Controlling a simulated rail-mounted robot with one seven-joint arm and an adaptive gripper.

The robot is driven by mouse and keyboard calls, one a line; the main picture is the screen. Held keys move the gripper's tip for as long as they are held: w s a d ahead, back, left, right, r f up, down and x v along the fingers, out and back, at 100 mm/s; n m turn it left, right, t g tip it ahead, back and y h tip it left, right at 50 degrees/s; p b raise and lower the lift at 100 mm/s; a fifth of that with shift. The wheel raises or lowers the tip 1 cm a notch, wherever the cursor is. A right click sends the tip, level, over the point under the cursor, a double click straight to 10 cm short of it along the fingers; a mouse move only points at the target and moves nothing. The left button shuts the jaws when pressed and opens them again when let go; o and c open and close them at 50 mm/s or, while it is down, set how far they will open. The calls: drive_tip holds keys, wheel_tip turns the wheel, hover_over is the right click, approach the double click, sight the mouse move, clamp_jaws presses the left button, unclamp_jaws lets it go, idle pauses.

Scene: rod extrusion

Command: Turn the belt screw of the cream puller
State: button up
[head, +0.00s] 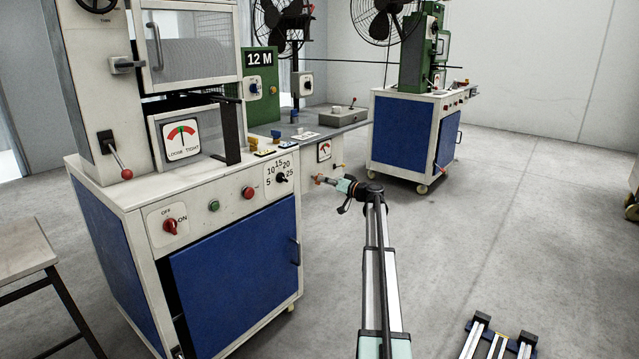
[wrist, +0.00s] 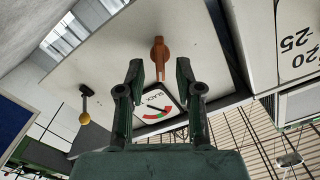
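The cream puller (head: 350,168) stands behind the nearer machine, its cream side facing my arm. Its belt screw, an orange-brown handle (wrist: 160,55), sticks out of the cream panel (wrist: 115,55) at the upper middle of the wrist view. In the head view the screw is a small orange spot (head: 318,179) at my gripper's tip. My gripper (wrist: 160,75) is open, one dark finger on each side of the screw's line. The screw appears ahead of the fingertips; I see no contact. A slack gauge (wrist: 158,107) with a red and green arc shows between the fingers.
A yellow-knobbed lever (wrist: 84,110) is on the same panel, left of my gripper. The nearer cream and blue machine (head: 235,270) stands left of my arm, with a numbered dial (head: 281,178).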

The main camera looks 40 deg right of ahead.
drive_tip(key=shift+b+x, duration=0.3)
drive_tip(key=shift+x, duration=1.45)
clamp_jaws()
drive_tip(key=shift+r, duration=0.1)
drive_tip(key=m+p, duration=0.2)
drive_tip(key=shift+m+p, duration=0.3)
drive_tip(key=shift+m, duration=0.1)
drive_tip(key=shift+m+p, duration=1.05)
drive_tip(key=shift+m, duration=0.45)
